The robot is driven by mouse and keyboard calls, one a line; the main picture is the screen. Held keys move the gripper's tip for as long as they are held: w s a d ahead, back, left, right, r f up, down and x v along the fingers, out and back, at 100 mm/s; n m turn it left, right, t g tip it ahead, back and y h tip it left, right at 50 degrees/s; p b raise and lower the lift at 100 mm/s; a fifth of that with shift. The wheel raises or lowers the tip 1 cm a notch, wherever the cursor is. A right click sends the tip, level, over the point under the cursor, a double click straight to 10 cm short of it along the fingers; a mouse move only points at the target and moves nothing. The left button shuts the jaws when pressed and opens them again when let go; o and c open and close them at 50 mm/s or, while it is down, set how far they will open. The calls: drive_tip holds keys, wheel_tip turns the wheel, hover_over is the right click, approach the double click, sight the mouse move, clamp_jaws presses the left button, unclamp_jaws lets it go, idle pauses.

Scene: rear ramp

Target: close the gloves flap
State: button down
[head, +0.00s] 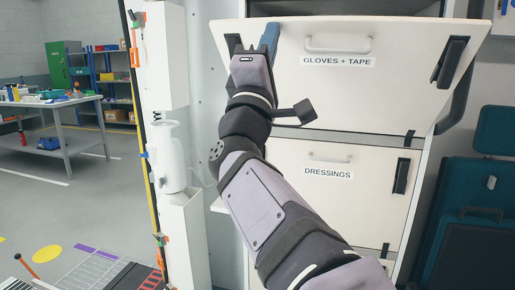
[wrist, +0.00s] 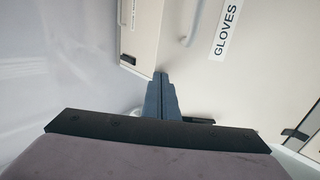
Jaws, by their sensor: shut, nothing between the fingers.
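The gloves flap (head: 390,75) is a white panel labelled "GLOVES + TAPE" with a pale bar handle (head: 337,44). Its top edge leans out toward me, and a dark opening shows above it, so it stands partly open. My gripper (head: 271,38) is at the flap's upper left part, left of the handle, with its blue fingers shut and empty. In the wrist view the closed fingertips (wrist: 160,78) lie in front of the pale flap (wrist: 270,60), left of its label. I cannot tell whether they touch it. My arm hides part of the flap's left side.
Below is the dressings flap (head: 330,200), which looks shut. A white post (head: 160,60) with a white device (head: 170,155) stands to the left. A teal seat (head: 480,200) is at the right. Open floor and a workbench (head: 60,105) lie farther left.

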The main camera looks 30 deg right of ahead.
drive_tip(key=w+d+r+g+y+p, duration=0.3)
drive_tip(key=w+d+r+p, duration=0.2)
drive_tip(key=p, duration=1.7)
drive_tip(key=w+d+r+g+y+p, duration=0.3)
drive_tip(key=w+d+r+p, duration=0.3)
drive_tip(key=p, duration=1.7)
drive_tip(key=x, duration=0.6)
drive_tip(key=shift+r, duration=0.2)
drive_tip(key=shift+d+r, duration=0.1)
drive_tip(key=shift+r, duration=0.1)
drive_tip(key=shift+s+p, duration=0.1)
drive_tip(key=shift+p, duration=0.3)
drive_tip(key=b+v, duration=0.2)
drive_tip(key=v, duration=1.2)
drive_tip(key=shift+f, duration=0.45)
